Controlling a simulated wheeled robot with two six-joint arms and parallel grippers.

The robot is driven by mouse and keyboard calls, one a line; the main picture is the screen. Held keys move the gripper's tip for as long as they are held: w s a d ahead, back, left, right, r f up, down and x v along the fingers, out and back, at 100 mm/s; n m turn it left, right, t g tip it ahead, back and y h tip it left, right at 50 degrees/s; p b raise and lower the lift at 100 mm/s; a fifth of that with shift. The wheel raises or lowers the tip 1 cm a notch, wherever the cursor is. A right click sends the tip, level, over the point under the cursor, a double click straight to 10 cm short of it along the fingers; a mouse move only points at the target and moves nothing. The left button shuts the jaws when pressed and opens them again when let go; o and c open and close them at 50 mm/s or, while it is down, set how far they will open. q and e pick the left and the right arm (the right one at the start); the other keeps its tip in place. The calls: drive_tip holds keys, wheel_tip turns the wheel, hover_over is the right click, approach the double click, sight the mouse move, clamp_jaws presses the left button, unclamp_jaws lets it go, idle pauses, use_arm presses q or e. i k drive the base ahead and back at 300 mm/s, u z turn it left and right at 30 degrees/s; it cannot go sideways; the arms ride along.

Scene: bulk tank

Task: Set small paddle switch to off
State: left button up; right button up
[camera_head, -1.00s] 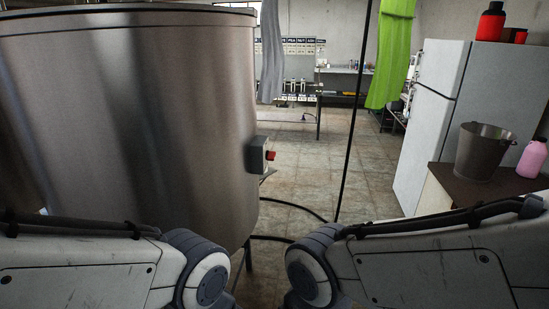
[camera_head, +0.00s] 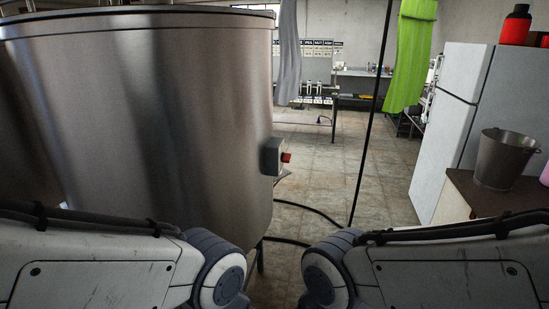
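A small grey box with a red knob (camera_head: 286,157) is mounted on the right side of the large steel tank (camera_head: 150,110). I cannot tell whether this is the small paddle switch, nor its setting. My two arms reach in from the lower left and lower right, with their rounded joints near the bottom middle. Both grippers are outside the picture. Nothing of mine touches the box or the tank in view.
A black cable (camera_head: 371,115) hangs down to the tiled floor, where more cable lies. A white fridge (camera_head: 448,130) and a brown table (camera_head: 482,192) with a metal bucket (camera_head: 503,160) stand at the right. Tiled floor (camera_head: 330,180) is open between tank and fridge.

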sight(286, 157)
drive_tip(key=z, duration=1.05)
drive_tip(key=i, duration=0.95)
drive_tip(key=u, duration=1.75)
